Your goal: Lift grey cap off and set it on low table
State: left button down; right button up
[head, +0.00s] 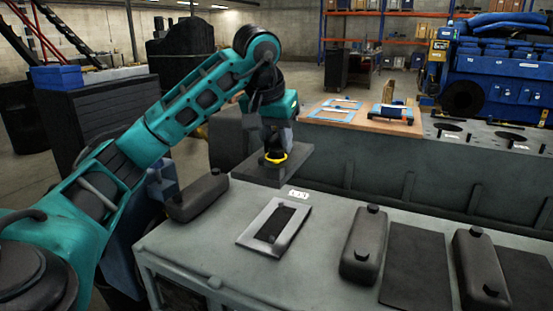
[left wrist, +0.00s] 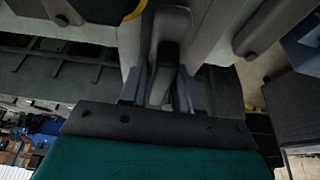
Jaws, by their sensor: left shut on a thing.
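My left gripper (head: 277,136) is at the end of the teal arm, pointing down above a dark grey block (head: 290,165) behind the near table. A dark round piece with a yellow ring (head: 275,159) shows just below it. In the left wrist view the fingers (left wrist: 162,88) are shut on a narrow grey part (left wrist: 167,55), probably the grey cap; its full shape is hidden. I cannot tell whether it is lifted clear. The near grey table (head: 215,240), probably the low table, is in front. My right gripper is not in view.
Long grey covers with black knobs lie on the near table at left (head: 197,197), centre right (head: 362,245) and right (head: 481,270). A pale frame (head: 257,240) and a dark mat (head: 425,265) lie between them. A wooden-topped bench (head: 365,122) stands behind.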

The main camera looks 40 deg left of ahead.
aim_at(277, 135)
pick_arm(q)
notch_tip(277, 135, up, 3)
jog(key=shift+r, duration=0.1)
jog(key=shift+r+p, duration=0.5)
jog(key=shift+r, duration=0.3)
jog(key=shift+r+p, duration=1.15)
jog(key=shift+p, duration=0.15)
jog(key=shift+r, duration=0.1)
notch_tip(277, 135, up, 3)
jog(key=p, duration=0.3)
jog(key=shift+s+f, duration=0.1)
jog(key=shift+f, duration=0.1)
